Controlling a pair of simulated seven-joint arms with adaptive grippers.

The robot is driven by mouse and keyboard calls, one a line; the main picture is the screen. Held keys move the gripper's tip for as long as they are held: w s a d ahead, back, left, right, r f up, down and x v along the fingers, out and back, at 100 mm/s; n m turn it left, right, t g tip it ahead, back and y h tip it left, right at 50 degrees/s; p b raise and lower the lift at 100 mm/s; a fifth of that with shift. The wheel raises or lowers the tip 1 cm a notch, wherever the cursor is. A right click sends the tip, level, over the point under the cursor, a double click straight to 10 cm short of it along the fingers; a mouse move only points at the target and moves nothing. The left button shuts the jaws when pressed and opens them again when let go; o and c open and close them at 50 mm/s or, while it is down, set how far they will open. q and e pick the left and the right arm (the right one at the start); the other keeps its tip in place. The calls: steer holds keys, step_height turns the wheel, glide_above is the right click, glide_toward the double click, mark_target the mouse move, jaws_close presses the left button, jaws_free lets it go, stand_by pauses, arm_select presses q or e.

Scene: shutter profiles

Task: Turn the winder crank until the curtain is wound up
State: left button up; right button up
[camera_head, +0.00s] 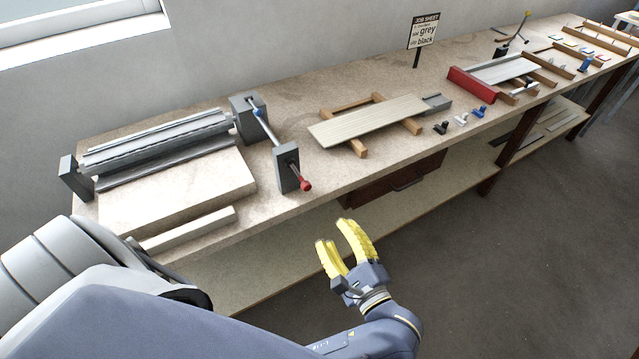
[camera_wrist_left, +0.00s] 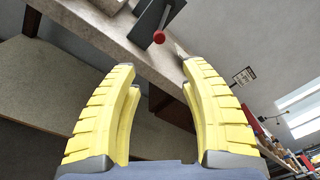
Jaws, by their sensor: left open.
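The winder crank has a red knob (camera_head: 306,185) on the front of a dark grey bearing block (camera_head: 287,167) near the bench's front edge. A rod (camera_head: 268,130) runs back from it to a grey block (camera_head: 247,117) at the end of the roller. The curtain roller (camera_head: 160,142) lies at the left, with grey slats along it. My left gripper (camera_head: 344,238) is open and empty, in front of the bench and apart from the crank. In the left wrist view the red knob (camera_wrist_left: 159,37) shows beyond the open fingers (camera_wrist_left: 160,88). The right gripper is not in view.
The bench (camera_head: 300,100) carries a wooden frame with a pale board (camera_head: 366,121), small clips (camera_head: 461,119), a red-sided tray (camera_head: 470,85) and a job sheet sign (camera_head: 424,30). A lower shelf (camera_head: 270,265) runs beneath. The floor in front is clear.

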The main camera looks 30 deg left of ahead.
mark_target(309, 189)
arm_select(q)
steer(key=x, duration=1.7)
steer(key=shift+s, duration=0.1)
steer(key=shift+o, duration=0.2)
